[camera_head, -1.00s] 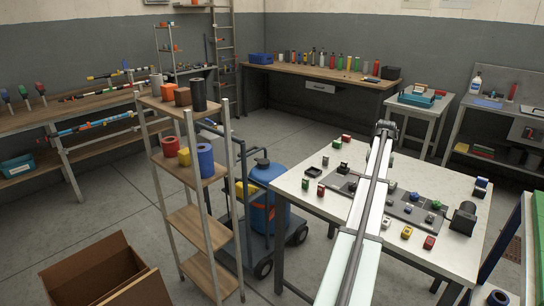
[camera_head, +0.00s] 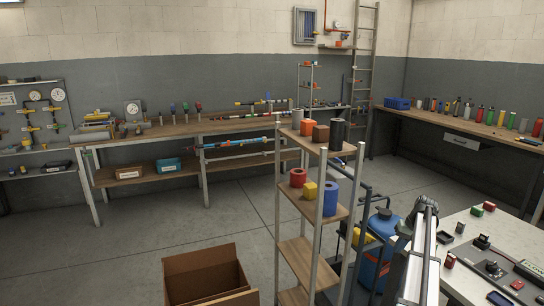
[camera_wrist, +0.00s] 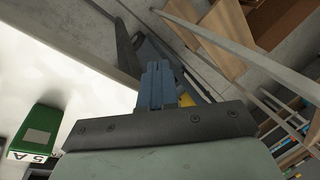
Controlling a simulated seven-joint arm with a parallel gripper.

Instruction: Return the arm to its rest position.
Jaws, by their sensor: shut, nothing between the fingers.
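My arm (camera_head: 418,262) reaches up from the bottom edge at the right of the head view, beside the white-topped table (camera_head: 465,222). Its dark far end shows near the table's left corner; the fingers themselves cannot be made out there. In the wrist view my gripper (camera_wrist: 157,72) shows as two blue-grey fingers pressed together, with nothing between them. A green block marked "5 A" (camera_wrist: 40,132) lies on the white surface left of the gripper, apart from it.
A narrow wooden shelf rack (camera_head: 318,214) holding cups and cylinders stands left of my arm. A blue tank (camera_head: 380,232) on a cart is between them. An open cardboard box (camera_head: 208,275) sits on the floor. Long benches line the walls; the floor at left is clear.

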